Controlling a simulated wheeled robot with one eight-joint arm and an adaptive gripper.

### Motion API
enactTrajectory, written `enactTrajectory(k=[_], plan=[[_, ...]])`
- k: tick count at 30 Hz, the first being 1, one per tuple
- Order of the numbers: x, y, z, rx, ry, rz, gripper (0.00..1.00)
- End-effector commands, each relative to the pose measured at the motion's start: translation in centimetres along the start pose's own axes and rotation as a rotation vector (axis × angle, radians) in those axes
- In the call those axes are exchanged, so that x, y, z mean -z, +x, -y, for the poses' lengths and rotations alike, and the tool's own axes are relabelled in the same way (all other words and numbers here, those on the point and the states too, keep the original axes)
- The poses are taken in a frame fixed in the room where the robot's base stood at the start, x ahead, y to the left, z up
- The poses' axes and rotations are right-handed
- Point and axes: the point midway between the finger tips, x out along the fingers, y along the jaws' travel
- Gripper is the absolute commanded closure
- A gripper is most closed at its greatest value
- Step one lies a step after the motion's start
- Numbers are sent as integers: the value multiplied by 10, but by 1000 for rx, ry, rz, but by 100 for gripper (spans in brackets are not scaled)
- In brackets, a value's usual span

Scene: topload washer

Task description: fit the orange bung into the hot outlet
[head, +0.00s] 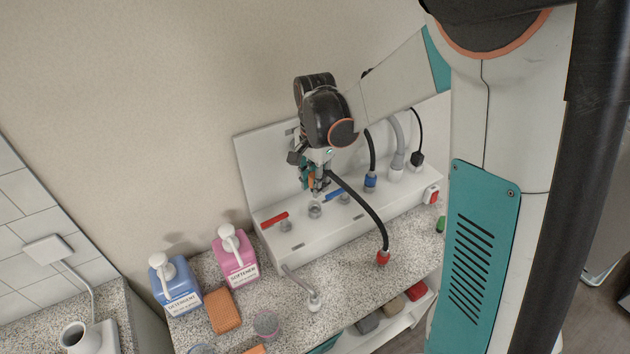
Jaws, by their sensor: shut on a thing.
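My gripper (315,188) is shut just above the white service box (310,238). A small orange patch between its fingers appears to be the orange bung (311,181); the fingers hide most of it. Below the fingertips is a grey round outlet (315,211). To its left, a red lever (274,219) sits by another grey outlet (286,226), seemingly the hot side. A blue lever (334,194) sits on the right near a further grey fitting (345,199). I cannot tell whether the bung touches any outlet.
A black hose with a red end (383,257) arches close right of my gripper. A blue-ended hose (370,181), grey hose (396,152) and black plug (416,159) stand farther right. Detergent (176,288) and softener (236,258) bottles, and an orange sponge (223,312), are on the counter.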

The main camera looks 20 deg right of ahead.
Motion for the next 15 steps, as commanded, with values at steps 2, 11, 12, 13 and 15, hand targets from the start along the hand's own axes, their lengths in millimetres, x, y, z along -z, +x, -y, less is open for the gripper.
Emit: enactTrajectory(k=[2, 11, 12, 13, 15], plan=[[0, 3, 0, 0, 0, 0, 92], [0, 25, 0, 0, -1, 0, 92], [0, 29, 0, 0, -1, 0, 92], [0, 31, 0, 0, -1, 0, 92], [0, 38, 0, 0, -1, 0, 92]])
